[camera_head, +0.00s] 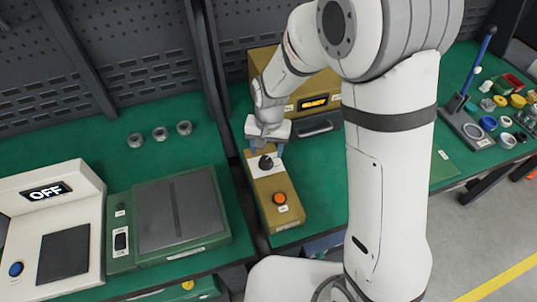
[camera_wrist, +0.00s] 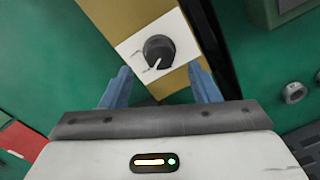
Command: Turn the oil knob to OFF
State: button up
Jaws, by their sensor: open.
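The oil knob (camera_head: 265,162) is a black round dial on a white plate, set on a tan control box (camera_head: 268,206). In the wrist view the knob (camera_wrist: 158,52) shows a white pointer line angled toward the lower left; the small plate labels are too blurred to read. My gripper (camera_head: 266,147) is just behind the knob in the head view. In the wrist view my gripper (camera_wrist: 162,78) has its two blue fingers apart, one on each side below the knob, with nothing between them. I cannot tell the exact height gap to the knob.
An orange button (camera_head: 279,198) sits on the same box, in front of the knob. A tan unit with a lit display (camera_head: 314,103) stands behind. A white device reading OFF (camera_head: 46,191) and a green device (camera_head: 174,213) stand left. Several metal nuts (camera_head: 160,133) lie behind them.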

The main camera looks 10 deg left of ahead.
aim_at(267, 159)
jog(key=shift+f, duration=2)
jog(key=shift+c, duration=0.3)
jog(key=c, duration=0.9)
